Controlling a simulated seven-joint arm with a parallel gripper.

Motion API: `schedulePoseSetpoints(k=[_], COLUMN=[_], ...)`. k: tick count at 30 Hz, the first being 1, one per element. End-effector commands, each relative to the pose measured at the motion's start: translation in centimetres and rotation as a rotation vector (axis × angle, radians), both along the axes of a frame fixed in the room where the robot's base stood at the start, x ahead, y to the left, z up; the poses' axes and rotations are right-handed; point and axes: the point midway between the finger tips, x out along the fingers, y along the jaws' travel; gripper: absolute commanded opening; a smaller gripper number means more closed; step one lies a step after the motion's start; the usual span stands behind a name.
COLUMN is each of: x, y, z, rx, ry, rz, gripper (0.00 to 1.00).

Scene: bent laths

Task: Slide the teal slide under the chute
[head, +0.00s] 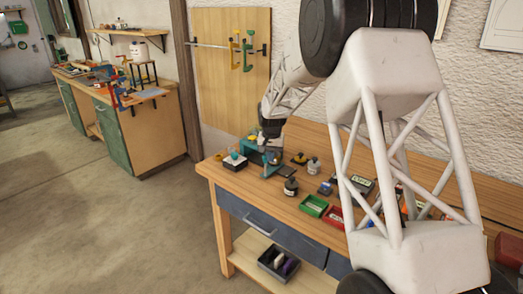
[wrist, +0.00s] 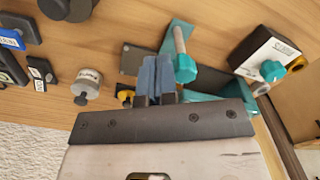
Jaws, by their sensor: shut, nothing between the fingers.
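In the wrist view a teal part (wrist: 180,36) with a teal knob on a pale rod (wrist: 184,66) sits just beyond my gripper (wrist: 157,88). A dark grey plate (wrist: 136,58) lies next to it, and more teal shows behind the fingers. Which piece is the slide and which the chute I cannot tell. In the head view this teal assembly (head: 271,171) stands near the bench's left end, with my gripper (head: 268,146) low over it. My fingers are shut with nothing between them; they hide part of the assembly, and contact cannot be told.
A labelled block (wrist: 262,47) with teal and yellow knobs stands right of the assembly in the wrist view. A grey-white cylinder (wrist: 87,83) and dark items lie left. On the bench (head: 222,183) are a green tray (head: 313,206) and a red tray (head: 334,217).

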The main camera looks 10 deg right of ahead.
Motion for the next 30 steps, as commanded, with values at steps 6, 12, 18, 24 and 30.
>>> schedulePoseSetpoints(k=[6, 12, 18, 24, 30], x=[0.4, 0.7, 1.1, 1.4, 1.7], y=[0.4, 0.8, 1.1, 1.5, 1.8], z=[0.0, -0.1, -0.1, 0.0, 0.0], rx=[0.0, 0.0, 0.0, 0.0, 0.0], ry=[0.0, 0.001, 0.0, 0.0, 0.001], rz=[0.001, 0.001, 0.001, 0.001, 0.001], gripper=[0.0, 0.0, 0.0, 0.0, 0.0])
